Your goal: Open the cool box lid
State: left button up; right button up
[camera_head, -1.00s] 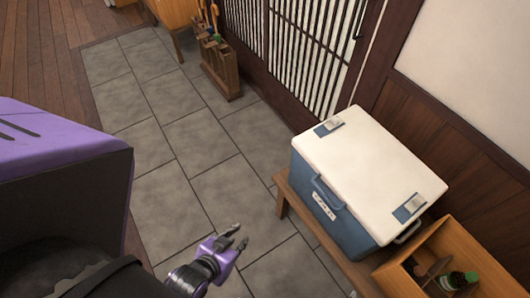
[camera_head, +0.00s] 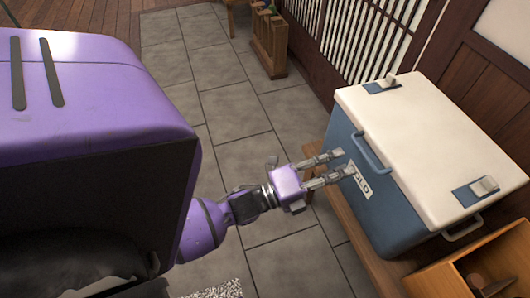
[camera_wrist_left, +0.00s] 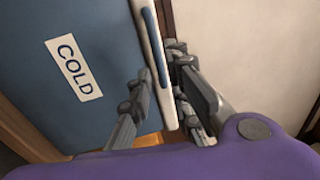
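The cool box (camera_head: 385,215) has a blue body, a white lid (camera_head: 430,135) that lies shut, and a blue handle (camera_head: 371,153) on the lid's front edge. Its front carries a COLD label (camera_head: 357,180), also seen in the left wrist view (camera_wrist_left: 74,69). My left gripper (camera_head: 341,163) is open, fingers apart, pointing at the box front just short of the handle in the head view. In the left wrist view its fingers (camera_wrist_left: 160,80) lie either side of the lid's pale edge and the handle (camera_wrist_left: 154,48); contact cannot be told. My right gripper is not in view.
The box stands on a low wooden bench (camera_head: 362,250). An open wooden crate (camera_head: 437,281) with items inside is at its right end. A slatted door (camera_head: 365,40) and panelled wall are behind. A wooden rack (camera_head: 268,45) stands further back. Grey floor tiles are free at left.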

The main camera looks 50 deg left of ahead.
aim_at(366, 154)
pick_arm(q)
jog(key=x, duration=0.7)
jog(key=shift+w+f, duration=0.1)
jog(key=shift+w, duration=0.4)
jog(key=shift+c, duration=0.5)
grip_shut()
